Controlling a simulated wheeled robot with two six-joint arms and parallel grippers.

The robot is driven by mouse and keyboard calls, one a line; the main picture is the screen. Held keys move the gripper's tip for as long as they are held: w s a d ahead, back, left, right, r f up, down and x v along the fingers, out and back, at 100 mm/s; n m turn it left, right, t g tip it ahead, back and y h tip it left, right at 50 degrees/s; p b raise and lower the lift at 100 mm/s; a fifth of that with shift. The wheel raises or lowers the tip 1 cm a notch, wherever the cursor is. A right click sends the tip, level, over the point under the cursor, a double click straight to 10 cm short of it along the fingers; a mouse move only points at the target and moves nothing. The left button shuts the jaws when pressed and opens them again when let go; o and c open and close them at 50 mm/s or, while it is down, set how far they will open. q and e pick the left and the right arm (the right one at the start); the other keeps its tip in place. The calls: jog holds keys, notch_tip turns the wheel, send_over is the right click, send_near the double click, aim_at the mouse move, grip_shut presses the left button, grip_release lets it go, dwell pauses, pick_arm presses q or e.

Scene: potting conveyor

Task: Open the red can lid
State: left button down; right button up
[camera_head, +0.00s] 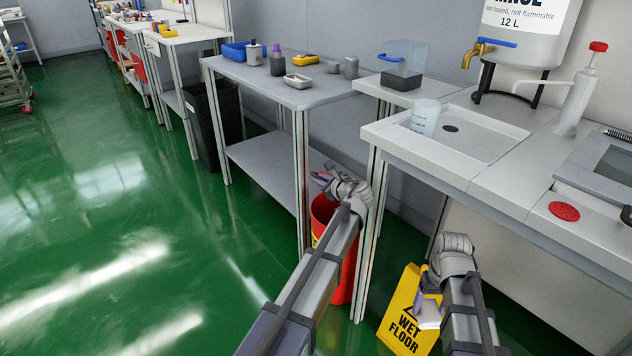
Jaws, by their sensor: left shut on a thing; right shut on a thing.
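The red can (323,212) stands on the floor beside the table legs, largely hidden behind my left arm. My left gripper (323,180) is at the top of the can, with its jaws shut on a small part there. This looks like the edge of the can's lid, but the lid's outline and angle are unclear. My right gripper (428,286) is to the right of the can, in front of the yellow sign. It is shut on a small pale item (429,314) that hangs below the jaws; its kind is unclear.
A yellow wet floor sign (403,318) stands on the green floor behind my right gripper. A sink counter (480,185) is above on the right, with a cup (425,117). A grey table (310,95) with several small items stands behind. Open floor lies to the left.

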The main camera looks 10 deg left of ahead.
pick_arm(q)
jog(key=shift+w+d+r+p, duration=0.35)
jog(key=shift+w+r+p, duration=0.1)
jog(key=shift+r, duration=0.2)
pick_arm(e)
jog(key=shift+r, duration=0.65)
pick_arm(q)
jog(key=c, duration=0.9)
grip_release()
jog(key=shift+s, duration=0.1)
pick_arm(e)
notch_tip(320, 180, up, 4)
jog(key=p, duration=0.4)
pick_arm(q)
jog(key=shift+v, duration=6)
